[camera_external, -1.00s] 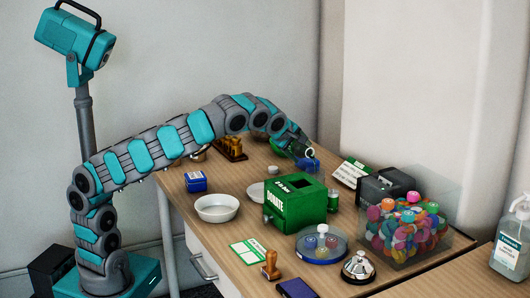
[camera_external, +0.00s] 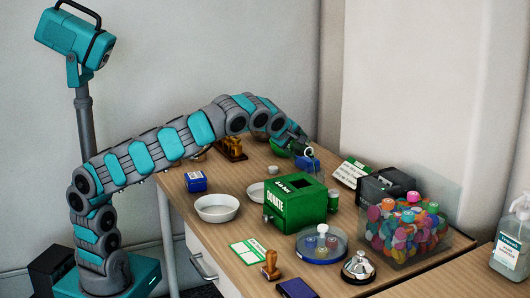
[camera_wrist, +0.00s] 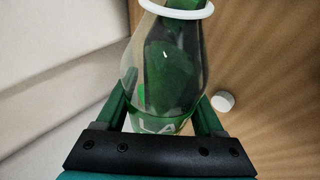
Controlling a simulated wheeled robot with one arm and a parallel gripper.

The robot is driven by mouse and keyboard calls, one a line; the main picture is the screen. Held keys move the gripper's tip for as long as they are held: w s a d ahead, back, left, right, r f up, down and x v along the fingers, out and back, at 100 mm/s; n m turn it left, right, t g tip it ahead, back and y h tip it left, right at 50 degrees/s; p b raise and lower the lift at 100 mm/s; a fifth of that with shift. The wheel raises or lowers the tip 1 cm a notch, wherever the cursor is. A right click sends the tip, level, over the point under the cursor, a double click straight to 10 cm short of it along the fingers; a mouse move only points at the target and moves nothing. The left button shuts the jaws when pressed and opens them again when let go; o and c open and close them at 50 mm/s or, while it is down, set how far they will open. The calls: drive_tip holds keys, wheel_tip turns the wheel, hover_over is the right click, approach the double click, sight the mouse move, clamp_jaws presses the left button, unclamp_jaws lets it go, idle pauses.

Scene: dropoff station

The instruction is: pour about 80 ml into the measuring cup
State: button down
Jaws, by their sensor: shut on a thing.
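My gripper (camera_wrist: 161,108) is shut on a clear bottle (camera_wrist: 160,65) in the wrist view. The bottle has green inside or behind its clear wall, a pale ring at its neck and a green label with white letters, partly hidden by my gripper. In the external view my gripper (camera_external: 304,153) is over the far part of the table, behind the green donation box. The bottle is too small and covered there to make out clearly. I cannot pick out the measuring cup for sure in either view, and no stream of liquid shows.
A small white cap-like disc (camera_wrist: 222,102) lies on the wood beside the bottle. The green donation box (camera_external: 297,207), a white bowl (camera_external: 217,208), a clear bin of colourful caps (camera_external: 447,232) and a bell (camera_external: 359,266) crowd the table (camera_external: 225,245).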

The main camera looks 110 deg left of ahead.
sight(304, 163)
drive_tip(key=shift+r, duration=0.35)
idle(1.2)
wheel_tip(304, 163, down, 4)
drive_tip(key=shift+d+r+n+t+h, duration=0.1)
drive_tip(key=shift+r+n+t+h, duration=0.1)
drive_tip(key=shift+n+t+h, duration=0.45)
drive_tip(key=shift+r+b, duration=0.15)
drive_tip(key=shift+b, duration=0.15)
drive_tip(key=shift+h, duration=0.35)
drive_tip(key=shift+f+b, duration=0.3)
drive_tip(key=shift+b, duration=0.75)
drive_tip(key=shift+w+r+t+h, duration=0.1)
drive_tip(key=shift+r+t+h, duration=0.2)
drive_tip(key=shift+t, duration=0.05)
drive_tip(key=shift+n, duration=0.25)
